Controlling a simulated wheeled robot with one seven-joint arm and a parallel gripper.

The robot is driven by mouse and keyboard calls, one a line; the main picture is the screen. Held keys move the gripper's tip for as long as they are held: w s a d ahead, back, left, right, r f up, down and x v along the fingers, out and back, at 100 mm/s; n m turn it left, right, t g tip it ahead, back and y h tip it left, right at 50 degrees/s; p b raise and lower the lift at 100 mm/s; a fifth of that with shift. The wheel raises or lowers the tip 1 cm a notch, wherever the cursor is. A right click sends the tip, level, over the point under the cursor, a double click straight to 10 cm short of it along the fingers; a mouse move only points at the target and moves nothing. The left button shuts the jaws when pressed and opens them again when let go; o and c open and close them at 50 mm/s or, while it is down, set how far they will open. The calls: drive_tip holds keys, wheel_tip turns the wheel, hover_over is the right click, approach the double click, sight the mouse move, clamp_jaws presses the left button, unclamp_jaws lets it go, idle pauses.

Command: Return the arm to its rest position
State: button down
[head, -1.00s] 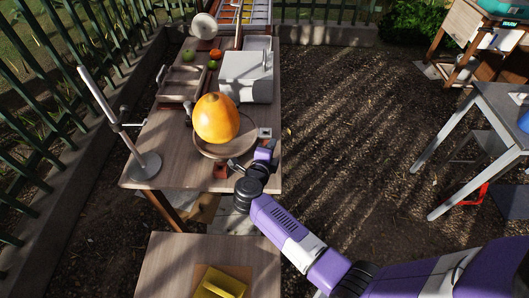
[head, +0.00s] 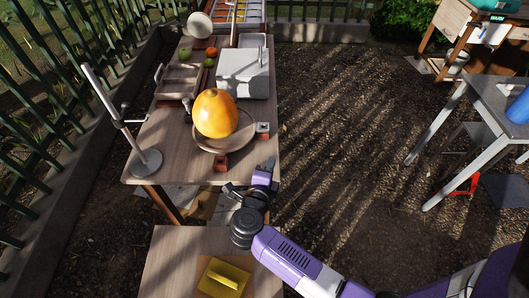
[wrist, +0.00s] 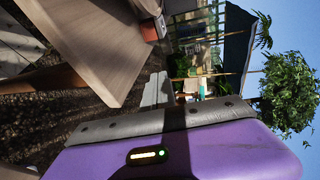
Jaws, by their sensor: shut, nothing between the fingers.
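My purple arm reaches in from the lower right of the head view. My gripper (head: 232,191) is near the front right corner of the long wooden table (head: 170,150), just off its front edge, shut and empty. In the wrist view, a purple and grey part of my own arm fills the lower half, and the table's corner (wrist: 100,55) shows at upper left. The fingertips are small and dark in the head view.
A large orange-yellow fruit (head: 215,113) rests on a round wooden plate (head: 240,138). A metal stand (head: 145,162) is at the table's left. A nearer table holds a yellow object (head: 222,279). A grey table (head: 490,110) stands right.

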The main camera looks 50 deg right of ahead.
drive_tip(key=shift+s+a, duration=0.1)
drive_tip(key=shift+a, duration=0.05)
drive_tip(key=shift+r, duration=0.1)
drive_tip(key=w+r+n+t+h, duration=0.15)
drive_tip(key=w+r+t, duration=0.25)
drive_tip(key=r, duration=0.5)
drive_tip(key=s+a+r+n+t+y, duration=0.2)
drive_tip(key=s+a+r+n+t, duration=0.3)
drive_tip(key=a+r+n+t, duration=0.3)
drive_tip(key=s+a+f+n+g+y+b, duration=0.1)
drive_tip(key=s+a+n+y, duration=0.4)
drive_tip(key=s+n, duration=0.6)
drive_tip(key=s+a+f+n+g+y, duration=0.2)
drive_tip(key=s+a+n+y, duration=0.4)
drive_tip(key=s+n, duration=0.5)
drive_tip(key=shift+s+a+f+y+b, duration=0.15)
drive_tip(key=shift+s+a+y+b, duration=0.2)
drive_tip(key=shift+s+y, duration=0.45)
